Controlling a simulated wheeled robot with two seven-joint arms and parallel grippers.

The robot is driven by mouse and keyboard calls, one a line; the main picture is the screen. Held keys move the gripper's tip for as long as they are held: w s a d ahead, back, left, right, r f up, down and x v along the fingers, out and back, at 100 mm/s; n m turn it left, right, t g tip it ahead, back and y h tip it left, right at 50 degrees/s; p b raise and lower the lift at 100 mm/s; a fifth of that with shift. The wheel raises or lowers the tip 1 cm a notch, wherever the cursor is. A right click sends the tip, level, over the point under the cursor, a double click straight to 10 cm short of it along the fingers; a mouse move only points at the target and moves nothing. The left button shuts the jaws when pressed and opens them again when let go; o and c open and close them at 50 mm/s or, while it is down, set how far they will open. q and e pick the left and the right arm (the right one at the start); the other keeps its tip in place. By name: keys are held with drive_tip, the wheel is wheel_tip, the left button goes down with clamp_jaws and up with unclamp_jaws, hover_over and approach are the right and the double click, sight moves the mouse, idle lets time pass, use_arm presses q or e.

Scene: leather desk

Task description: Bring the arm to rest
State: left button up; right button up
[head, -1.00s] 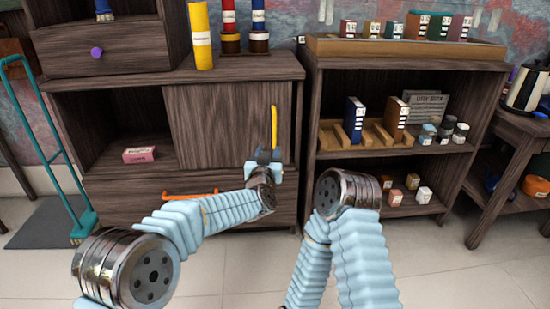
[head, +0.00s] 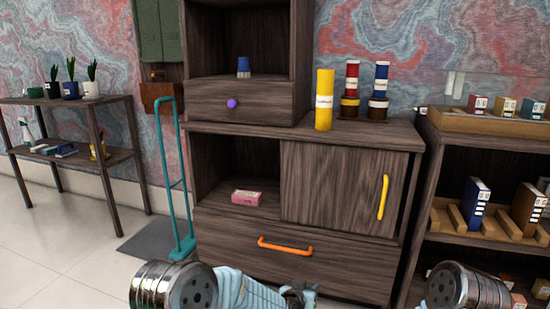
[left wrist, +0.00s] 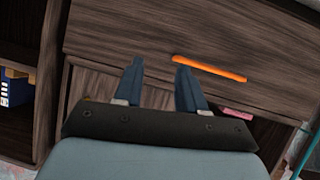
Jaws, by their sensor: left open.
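My left gripper (head: 300,288) shows at the bottom edge of the head view, low in front of the dark wood cabinet (head: 240,232). In the left wrist view its two blue fingers (left wrist: 160,78) stand apart with nothing between them. The cabinet's drawer with the orange handle (head: 285,246) is beyond the fingers; the handle also shows in the left wrist view (left wrist: 210,69), apart from them. The sliding door with the yellow handle (head: 383,197) covers the cabinet's right side. My right arm shows only as a joint at the lower right; its gripper is out of view.
A pink box (head: 246,197) lies in the cabinet's open left compartment. A yellow cylinder (head: 324,100) and stacked spools stand on top. A teal hand truck (head: 172,180) stands left of the cabinet. Open floor (head: 60,245) lies at the left. A shelf with binders (head: 475,203) is at the right.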

use_arm(q)
drive_tip(key=s+a+f+n+g+y, duration=0.2)
drive_tip(key=s+a+f+n+g, duration=0.35)
drive_tip(key=s+a+f, duration=1.5)
drive_tip(key=s+a+r+g+p, duration=0.1)
drive_tip(key=s+r+g, duration=0.1)
drive_tip(key=s, duration=0.5)
drive_tip(key=s+a+r+g+p, duration=0.1)
drive_tip(key=s+r+g, duration=0.15)
drive_tip(key=s, duration=0.45)
wheel_tip(320, 180, up, 9)
drive_tip(key=p, duration=1)
drive_tip(key=shift+w+d+h, duration=0.25)
drive_tip(key=shift+d+h, duration=0.05)
